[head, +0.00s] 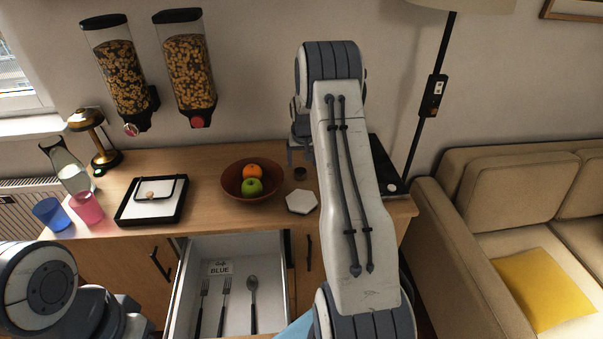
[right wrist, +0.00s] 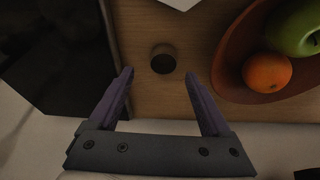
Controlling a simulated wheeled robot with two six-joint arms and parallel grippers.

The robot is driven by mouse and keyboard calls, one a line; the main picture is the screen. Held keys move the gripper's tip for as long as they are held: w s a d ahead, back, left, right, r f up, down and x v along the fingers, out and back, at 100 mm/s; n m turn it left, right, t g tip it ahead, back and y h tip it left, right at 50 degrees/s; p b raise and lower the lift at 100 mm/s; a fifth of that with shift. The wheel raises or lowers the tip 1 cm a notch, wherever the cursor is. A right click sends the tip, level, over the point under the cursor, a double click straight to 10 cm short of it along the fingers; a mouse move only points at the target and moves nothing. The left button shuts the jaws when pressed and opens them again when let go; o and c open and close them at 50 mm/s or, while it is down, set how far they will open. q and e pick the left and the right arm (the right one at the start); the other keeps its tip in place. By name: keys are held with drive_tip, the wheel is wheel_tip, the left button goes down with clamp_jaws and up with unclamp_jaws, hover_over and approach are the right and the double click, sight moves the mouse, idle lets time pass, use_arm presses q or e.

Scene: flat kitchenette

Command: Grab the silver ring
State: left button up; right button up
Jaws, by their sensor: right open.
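A small, dark, round thing (head: 300,174), probably the silver ring, sits on the wooden counter between the fruit bowl and the black panel. It also shows in the right wrist view (right wrist: 163,59) as a short round piece with a dark middle; its silver colour does not show clearly. My right gripper (right wrist: 159,75) is open and empty, with the round thing just beyond and between its fingertips, not touched. In the head view my right arm partly hides this gripper (head: 299,153). Only links of my left arm show at lower left; its gripper is not seen.
A brown bowl (head: 233,190) with an orange and a green apple stands close left of the round thing. A white hexagonal piece (head: 301,202) lies in front of it. A black panel (head: 386,170) is at right. The drawer (head: 272,243) with cutlery stands open below.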

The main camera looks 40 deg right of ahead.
sight(301, 170)
drive_tip(key=x, duration=0.1)
drive_tip(key=p+x, duration=0.1)
drive_tip(key=x, duration=0.2)
drive_tip(key=shift+w+a+f+p, duration=0.1)
drive_tip(key=shift+a+f+p, duration=0.1)
drive_tip(key=shift+f+p, duration=0.25)
drive_tip(key=shift+w+f, duration=0.1)
drive_tip(key=shift+f, duration=0.2)
clamp_jaws()
drive_tip(key=shift+r, duration=0.15)
